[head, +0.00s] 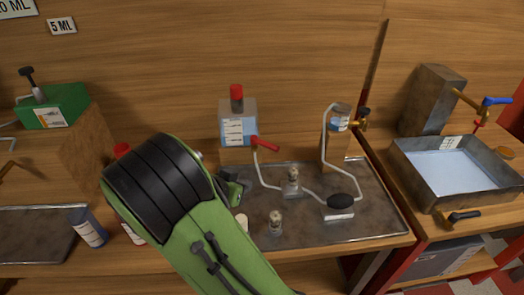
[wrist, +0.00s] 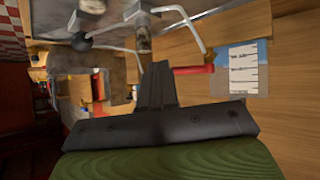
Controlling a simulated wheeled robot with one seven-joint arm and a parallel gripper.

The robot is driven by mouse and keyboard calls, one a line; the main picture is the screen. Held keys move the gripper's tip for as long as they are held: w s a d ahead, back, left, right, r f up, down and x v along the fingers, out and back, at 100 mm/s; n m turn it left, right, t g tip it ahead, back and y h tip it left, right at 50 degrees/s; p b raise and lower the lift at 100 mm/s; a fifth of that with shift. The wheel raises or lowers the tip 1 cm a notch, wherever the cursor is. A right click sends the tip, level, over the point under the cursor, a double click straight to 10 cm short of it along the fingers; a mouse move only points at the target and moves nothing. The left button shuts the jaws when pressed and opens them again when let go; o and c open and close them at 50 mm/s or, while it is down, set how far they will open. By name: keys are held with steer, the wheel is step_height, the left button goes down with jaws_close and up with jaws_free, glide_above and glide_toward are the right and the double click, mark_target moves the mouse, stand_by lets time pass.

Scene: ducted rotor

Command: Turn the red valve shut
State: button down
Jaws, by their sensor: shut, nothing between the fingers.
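The red valve lever (head: 265,143) sticks out to the right from the lower side of a clear tank (head: 230,136) holding blue liquid. The tank has a white scale label and a red cap. My gripper (head: 237,186) is partly hidden behind my green arm, below and left of the lever. In the wrist view my gripper's fingers (wrist: 158,68) are together and empty. The red lever (wrist: 193,70) shows just right of the fingertips there, pointing toward them, with the tank (wrist: 232,84) beyond. I cannot tell whether the fingers touch the lever.
A white tube runs from the valve to glass fittings and a black bulb (head: 341,200) on a metal tray (head: 382,215). A water basin (head: 455,170) with blue and red taps stands at right. A green box (head: 58,108) is at left, and bottles stand beside my arm.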

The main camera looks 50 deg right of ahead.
mark_target(266, 144)
steer(key=w+d+f+h, duration=0.1)
steer(key=w+d+h, duration=0.1)
steer(key=d, duration=0.5)
steer(key=w+d+f+t+h, duration=0.1)
steer(key=w+d+h, duration=0.1)
steer(key=w+d, duration=0.3)
steer(key=d+p, duration=0.1)
steer(key=d, duration=0.2)
steer(key=shift+d+t+h, duration=0.3)
steer(key=shift+h, duration=0.1)
